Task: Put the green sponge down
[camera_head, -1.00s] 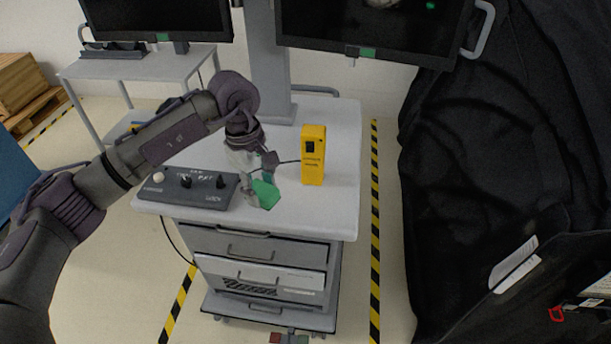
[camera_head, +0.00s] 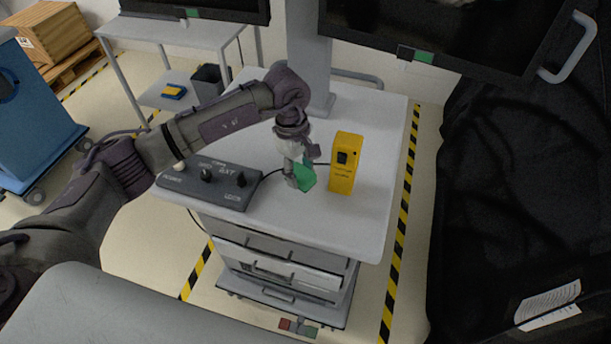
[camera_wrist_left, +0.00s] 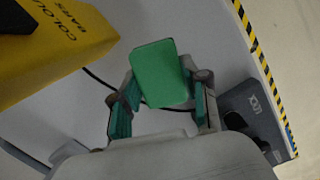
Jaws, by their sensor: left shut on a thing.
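The green sponge (camera_head: 306,174) is in my left gripper (camera_head: 301,176), over the grey cart top (camera_head: 374,215). The sponge lies between the yellow box and the dark control box. In the left wrist view the sponge (camera_wrist_left: 161,73) sits between the two green-padded fingers of my left gripper (camera_wrist_left: 163,105), which are shut on it. I cannot tell whether its lower edge touches the cart top. My right gripper is not in view.
A yellow box (camera_head: 346,163) stands close to the right of the sponge. A dark control box with knobs (camera_head: 211,184) lies to the left, with a black cable running behind the gripper. The cart top is clear at front right. A monitor (camera_head: 450,36) hangs above.

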